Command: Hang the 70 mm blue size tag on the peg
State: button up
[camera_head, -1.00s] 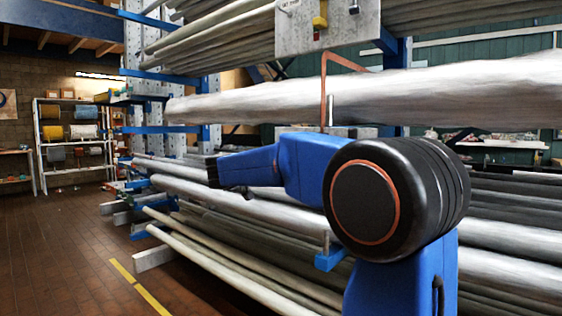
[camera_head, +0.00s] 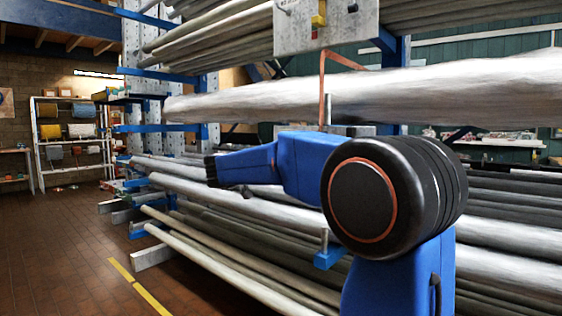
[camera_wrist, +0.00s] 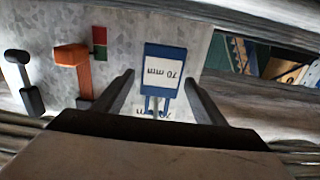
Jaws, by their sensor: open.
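In the wrist view the blue size tag (camera_wrist: 165,68), with a white "70 mm" label reading upside down, is in front of a grey speckled plate (camera_wrist: 130,35). My gripper (camera_wrist: 159,76) is open, one dark finger on each side of the tag, with gaps to both. Two thin light prongs (camera_wrist: 155,103) show at the tag's lower edge. I cannot tell which part is the peg or how the tag is borne. In the head view I cannot make out the tag, and my fingers are not clear.
An orange part (camera_wrist: 72,56) beside a red-green patch and a black knobbed part (camera_wrist: 25,80) stand left of the tag. In the head view, a grey plate (camera_head: 340,35) hangs above long metal tubes (camera_head: 400,95) in a rack. Brown floor (camera_head: 60,240) is open at left.

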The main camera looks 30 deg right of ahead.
jog(key=v, duration=1.7)
jog(key=shift+a, duration=0.2)
jog(key=shift+r, duration=0.1)
